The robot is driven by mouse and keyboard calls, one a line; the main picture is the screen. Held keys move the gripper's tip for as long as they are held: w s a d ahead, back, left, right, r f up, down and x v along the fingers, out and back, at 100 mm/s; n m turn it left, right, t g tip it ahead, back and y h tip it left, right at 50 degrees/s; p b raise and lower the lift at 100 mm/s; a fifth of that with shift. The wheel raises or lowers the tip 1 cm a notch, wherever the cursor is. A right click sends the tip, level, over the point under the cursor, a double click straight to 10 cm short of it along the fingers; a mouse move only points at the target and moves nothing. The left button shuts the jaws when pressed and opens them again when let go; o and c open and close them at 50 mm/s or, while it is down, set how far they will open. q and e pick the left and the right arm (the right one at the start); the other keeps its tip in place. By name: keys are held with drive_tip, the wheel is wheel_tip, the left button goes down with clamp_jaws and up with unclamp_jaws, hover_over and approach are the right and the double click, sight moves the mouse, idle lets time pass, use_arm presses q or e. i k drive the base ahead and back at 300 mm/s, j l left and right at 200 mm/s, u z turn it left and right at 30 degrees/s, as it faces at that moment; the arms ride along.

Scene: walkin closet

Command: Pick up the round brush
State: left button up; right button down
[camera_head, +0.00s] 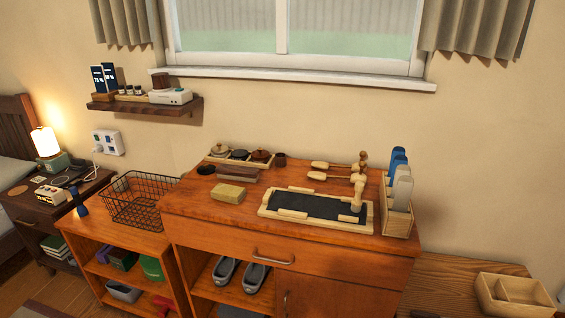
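On the orange-brown wooden cabinet top lie two long wooden brush-like tools (331,166), one in front of the other. A small upright wooden piece with a knob top (363,159) stands at their right end. Another upright wooden piece (357,194) stands at the right end of a black mat in a wooden-framed tray (275,213). Which of these is the round brush I cannot tell at this size. A dark brown block-shaped brush (237,174) lies left of them. Neither of my grippers is in view.
A wooden holder (397,220) with blue and grey bottles stands at the cabinet's right edge. A tan block (229,193), round tins (239,155) and a small brown cup (280,160) are on the left. A wire basket (142,198) sits on the lower shelf unit. The cabinet's front strip is clear.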

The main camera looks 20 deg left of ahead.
sight(355, 203)
drive_tip(key=i+j+z, duration=0.3)
drive_tip(key=j, duration=0.25)
drive_tip(key=i+j+z, duration=0.3)
drive_tip(key=j, duration=0.35)
drive_tip(key=i+j+z, duration=0.1)
drive_tip(key=i+j, duration=0.15)
drive_tip(key=j, duration=0.1)
